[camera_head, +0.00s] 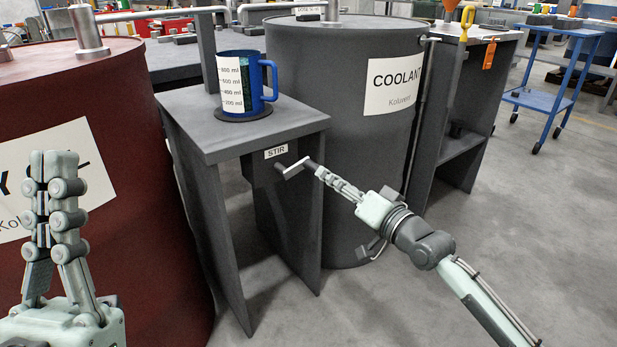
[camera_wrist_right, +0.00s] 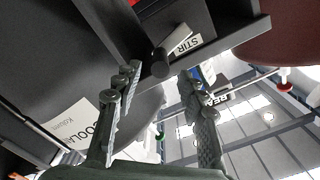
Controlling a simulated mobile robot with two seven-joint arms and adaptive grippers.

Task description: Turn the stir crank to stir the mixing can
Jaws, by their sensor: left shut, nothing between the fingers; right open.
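The mixing can (camera_head: 232,82), a blue jug with a white millilitre scale, stands upright on a round dark pad on the grey stand. The stir crank (camera_head: 292,169) sticks out below the STIR label (camera_head: 276,152) on the stand's panel. My right gripper (camera_head: 316,167) is open, its fingertips at the crank's outer end. In the right wrist view the crank's dark knob (camera_wrist_right: 160,62) shows between the two spread fingertips (camera_wrist_right: 162,74); I cannot tell whether they touch it. My left gripper (camera_head: 52,164) is shut and empty, pointing up in front of the red barrel, away from the crank.
The red barrel (camera_head: 150,210) stands left of the stand (camera_head: 182,105). The grey COOLANT barrel (camera_head: 320,65) stands right behind it. A shelf unit (camera_head: 480,105) and a blue cart (camera_head: 545,103) are farther right. The floor at the front right is clear except for my arm.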

